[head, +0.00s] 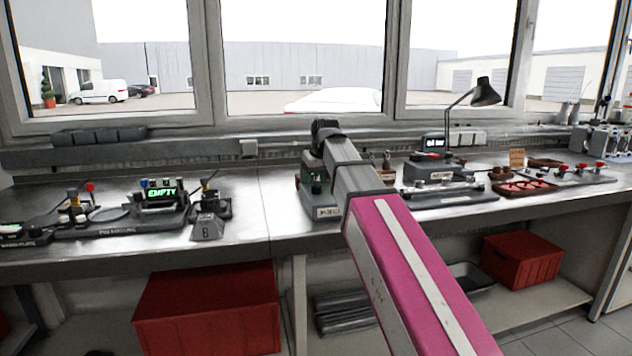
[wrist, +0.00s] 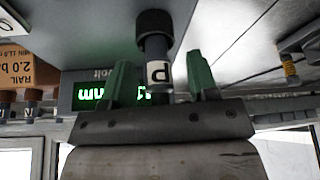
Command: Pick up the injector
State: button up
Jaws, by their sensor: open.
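The injector (wrist: 156,42) shows in the wrist view as a short grey cylinder with a black knurled end and a white label bearing one letter. My gripper (wrist: 160,78) is open, with one green finger on each side of the injector and a visible gap on both sides. I cannot tell how deep the injector sits between the fingers. In the head view my arm reaches to a grey-green fixture (head: 318,205) on the bench, and the injector and fingertips cannot be made out there.
A green-lit display (wrist: 90,95) is close behind the fingers in the wrist view. A brown card (wrist: 18,70) stands at the left. In the head view, a black lamp (head: 486,92) and a parts tray (head: 448,200) are right of my arm.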

grip_shut()
jog(key=shift+r, duration=0.5)
notch_tip(320, 180, up, 3)
jog(key=shift+r, duration=0.15)
jog(key=s+a+r, duration=0.6)
jog(key=s+a, duration=0.1)
jog(key=s, duration=0.1)
jog(key=shift+s+a+r, duration=0.35)
jog(key=shift+s, duration=0.05)
